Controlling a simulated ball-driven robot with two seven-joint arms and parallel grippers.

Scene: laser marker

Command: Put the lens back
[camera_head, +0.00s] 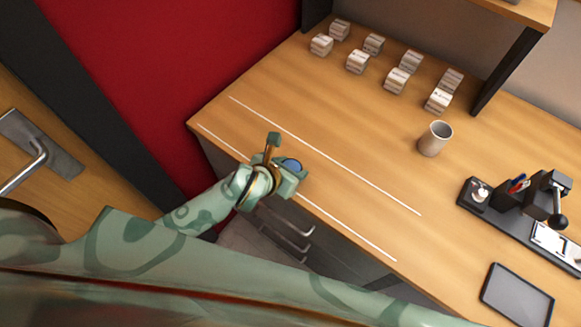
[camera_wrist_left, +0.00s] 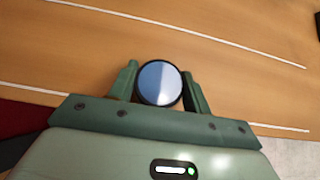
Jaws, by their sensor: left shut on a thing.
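My left gripper (camera_head: 284,160) is over the front edge of the wooden desk, near the two white lines. It is shut on a round lens (camera_head: 292,165) with a bluish face. In the left wrist view the lens (camera_wrist_left: 159,83) has a dark rim and sits between the two green fingers of the left gripper (camera_wrist_left: 160,88). Several small white labelled boxes (camera_head: 397,80) stand in two rows at the back of the desk. My right gripper does not show in either view.
Two white lines (camera_head: 330,158) run along the desk. A beige cup (camera_head: 435,138) stands right of the boxes. A dark organiser (camera_head: 480,208) with pens and a black device is at the right, with a dark tray (camera_head: 516,296) in front. The desk between the lines is clear.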

